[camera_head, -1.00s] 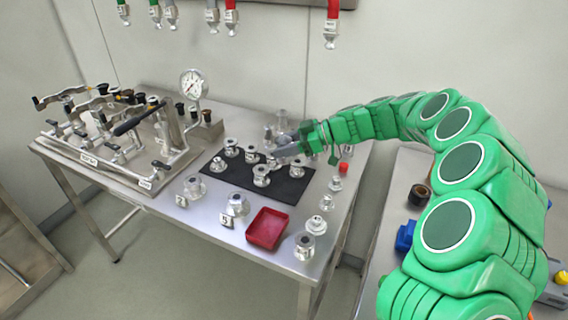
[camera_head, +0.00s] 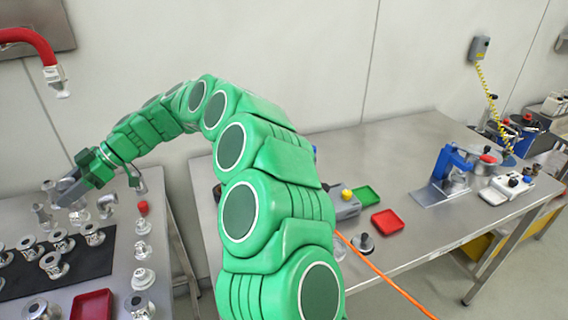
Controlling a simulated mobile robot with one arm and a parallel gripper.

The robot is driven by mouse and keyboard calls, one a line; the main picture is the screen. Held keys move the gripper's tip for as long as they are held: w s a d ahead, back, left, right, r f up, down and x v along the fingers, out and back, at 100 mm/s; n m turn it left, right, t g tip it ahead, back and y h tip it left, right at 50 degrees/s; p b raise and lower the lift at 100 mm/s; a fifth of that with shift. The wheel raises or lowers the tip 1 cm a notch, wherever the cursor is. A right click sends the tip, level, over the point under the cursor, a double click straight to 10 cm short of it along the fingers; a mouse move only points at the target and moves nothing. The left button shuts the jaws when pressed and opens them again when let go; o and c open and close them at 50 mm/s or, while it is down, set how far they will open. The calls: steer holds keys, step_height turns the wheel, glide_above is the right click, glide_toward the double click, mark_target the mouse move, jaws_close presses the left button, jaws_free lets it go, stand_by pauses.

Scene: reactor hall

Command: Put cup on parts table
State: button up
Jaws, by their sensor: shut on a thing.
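I cannot tell whether this piece is the cup. Silvery metal parts (camera_head: 92,234) stand on and around a black mat (camera_head: 100,262) close to the gripper. No cup can be picked out clearly elsewhere.
A second steel table (camera_head: 350,150) on the right holds a green tray (camera_head: 367,195), a red tray (camera_head: 387,222), a dark knob-like part (camera_head: 362,243) and a blue clamp device (camera_head: 452,168). An orange cable (camera_head: 385,275) hangs in front. Its middle back has free room.

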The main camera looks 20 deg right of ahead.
steer(key=w+d+f+m+t, duration=0.1)
steer(key=w+d+m+t, duration=0.15)
steer(key=d, duration=1.15)
steer(key=w+d+f+m+t, duration=0.2)
steer(key=d+m+t, duration=0.15)
steer(key=d, duration=1.05)
steer(key=w+d+f+m+t, duration=0.1)
steer(key=w+d+m+t, duration=0.2)
steer(key=d, duration=1)
steer(key=s+d+m+t+h, duration=0.3)
steer(key=s+d, duration=0.4)
steer(key=d, duration=0.5)
steer(key=s+d+m+t+h, duration=0.2)
steer(key=s+d, duration=0.4)
steer(key=d, duration=0.5)
steer(key=s+d+m+t+h, duration=0.3)
steer(key=s+d, duration=0.4)
steer(key=d, duration=0.5)
glide_above(371, 184)
steer(key=shift+a+f, duration=0.1)
steer(key=shift+f, duration=6.8)
steer(key=shift+f, duration=0.1)
